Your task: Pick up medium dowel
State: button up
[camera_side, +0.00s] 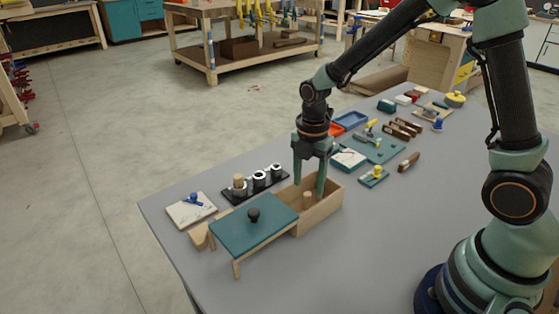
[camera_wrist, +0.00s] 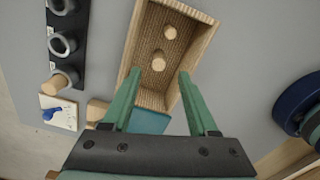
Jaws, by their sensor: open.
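My gripper (camera_side: 309,187) is open, pointing down, with its green fingers over the wooden box (camera_side: 325,217). Two light wooden dowels stand inside the box: one nearer the fingers (camera_wrist: 158,62) and one farther away (camera_wrist: 170,32). In the side view one dowel (camera_side: 307,197) shows between the fingers; the other is not clearly seen. A third wooden dowel (camera_side: 239,182) stands at the left end of the black rack. I cannot tell which is the medium one.
The black rack (camera_wrist: 69,20) holds white-rimmed rings. A teal lid with a black knob (camera_side: 272,228) sits against the box's left side. A pale tile with a blue piece (camera_side: 182,213) lies farther left. Several tools and trays lie behind, right. The front table is clear.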

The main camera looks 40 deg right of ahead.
aim_at(308, 194)
jog(key=shift+w+d+f, duration=0.1)
jog(key=shift+f, duration=1.45)
jog(key=shift+w+d+f, duration=0.1)
jog(key=shift+f, duration=1.4)
grip_shut()
